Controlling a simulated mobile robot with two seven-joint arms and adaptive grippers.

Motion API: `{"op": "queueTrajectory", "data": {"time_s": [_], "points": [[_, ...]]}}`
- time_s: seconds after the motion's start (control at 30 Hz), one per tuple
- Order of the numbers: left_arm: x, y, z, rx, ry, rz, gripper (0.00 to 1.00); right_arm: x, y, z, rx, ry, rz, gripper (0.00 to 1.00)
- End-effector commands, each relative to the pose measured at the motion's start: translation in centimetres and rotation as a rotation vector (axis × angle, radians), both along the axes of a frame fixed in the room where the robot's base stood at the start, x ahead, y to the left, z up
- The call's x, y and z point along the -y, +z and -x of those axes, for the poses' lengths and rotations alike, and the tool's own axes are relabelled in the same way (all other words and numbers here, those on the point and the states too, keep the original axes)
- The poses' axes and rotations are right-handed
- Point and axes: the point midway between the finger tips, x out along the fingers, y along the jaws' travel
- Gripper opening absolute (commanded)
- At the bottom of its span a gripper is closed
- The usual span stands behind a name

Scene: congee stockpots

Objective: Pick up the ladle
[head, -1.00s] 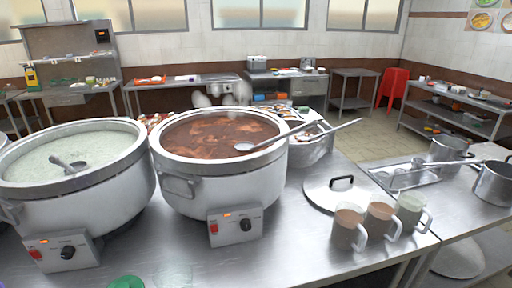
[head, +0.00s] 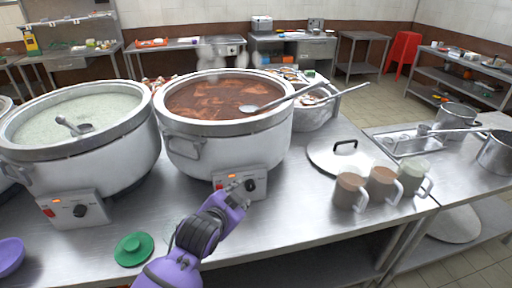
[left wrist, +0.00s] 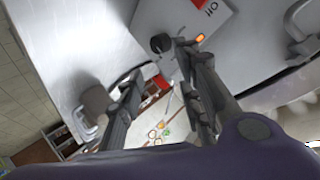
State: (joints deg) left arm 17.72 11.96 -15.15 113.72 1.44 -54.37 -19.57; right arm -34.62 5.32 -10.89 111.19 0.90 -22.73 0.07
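A metal ladle (head: 262,105) rests in the pot of reddish-brown congee (head: 227,140), its bowl at the surface and its long handle reaching over the right rim. A second ladle (head: 77,127) sits in the pot of pale congee (head: 80,155) at the left, its short visible handle tilted up. My left gripper (head: 243,190) is in front of the brown pot's control box, below and apart from both ladles. In the left wrist view its fingers (left wrist: 158,88) are spread with nothing held between them. My right gripper is not in view.
Mugs (head: 382,187) and a lid (head: 345,155) stand right of the brown pot. A green lid (head: 134,249) and a purple bowl (head: 10,256) lie near the front edge. A side table (head: 405,142) with small pots is at the right.

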Motion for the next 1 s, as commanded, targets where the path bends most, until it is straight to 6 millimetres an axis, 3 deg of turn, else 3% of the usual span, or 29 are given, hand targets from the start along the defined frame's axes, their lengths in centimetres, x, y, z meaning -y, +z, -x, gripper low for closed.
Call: {"op": "queueTrajectory", "data": {"time_s": [0.03, 0.1, 0.2, 0.3, 0.4, 0.5, 1.0], "points": [[2.0, 3.6, -3.2, 0.097, -0.051, -0.026, 0.33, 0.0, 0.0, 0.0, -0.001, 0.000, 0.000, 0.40], [4.4, 8.1, -6.6, 0.219, -0.113, -0.061, 0.33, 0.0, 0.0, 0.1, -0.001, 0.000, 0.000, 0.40], [7.4, 14.0, -10.1, 0.370, -0.182, -0.109, 0.33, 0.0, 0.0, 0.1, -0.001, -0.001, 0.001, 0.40], [9.6, 18.5, -12.1, 0.481, -0.229, -0.144, 0.33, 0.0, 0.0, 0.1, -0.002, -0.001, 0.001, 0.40], [10.8, 21.2, -13.1, 0.545, -0.253, -0.167, 0.33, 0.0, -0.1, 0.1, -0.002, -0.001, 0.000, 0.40], [11.5, 22.2, -13.7, 0.570, -0.262, -0.175, 0.33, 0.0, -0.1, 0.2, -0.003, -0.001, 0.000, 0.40], [14.1, 22.3, -19.1, 0.573, -0.262, -0.173, 0.33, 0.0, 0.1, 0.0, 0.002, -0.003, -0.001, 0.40]]}}
